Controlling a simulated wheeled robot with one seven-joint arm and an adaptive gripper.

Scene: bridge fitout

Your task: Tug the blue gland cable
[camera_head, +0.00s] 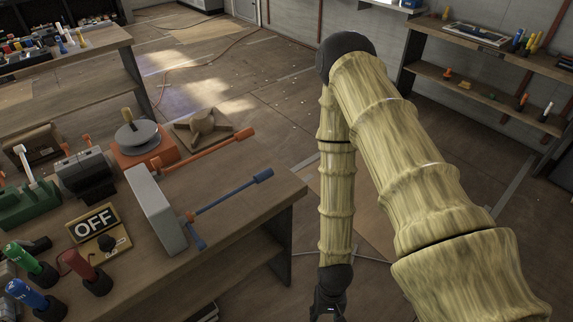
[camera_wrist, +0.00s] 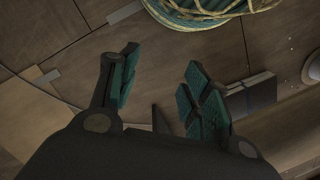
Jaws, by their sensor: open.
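The blue gland cable (camera_head: 228,192) sticks out to the right from a grey box (camera_head: 155,208) on the workbench. It ends in a thicker blue tip near the bench's right edge. An orange cable (camera_head: 205,150) runs parallel behind it. My gripper (camera_head: 330,303) hangs low at the bottom of the head view, right of the bench and well apart from the blue cable. In the wrist view my gripper (camera_wrist: 160,95) is open, with nothing between its teal-padded fingers. The blue cable does not show in the wrist view.
An OFF sign (camera_head: 95,222) and several coloured handles, including a green one (camera_head: 22,258), stand at the bench's left. The bench edge (camera_head: 285,200) lies between my gripper and the cable. A coiled rope (camera_wrist: 205,12) lies below. Shelves (camera_head: 480,85) stand at right.

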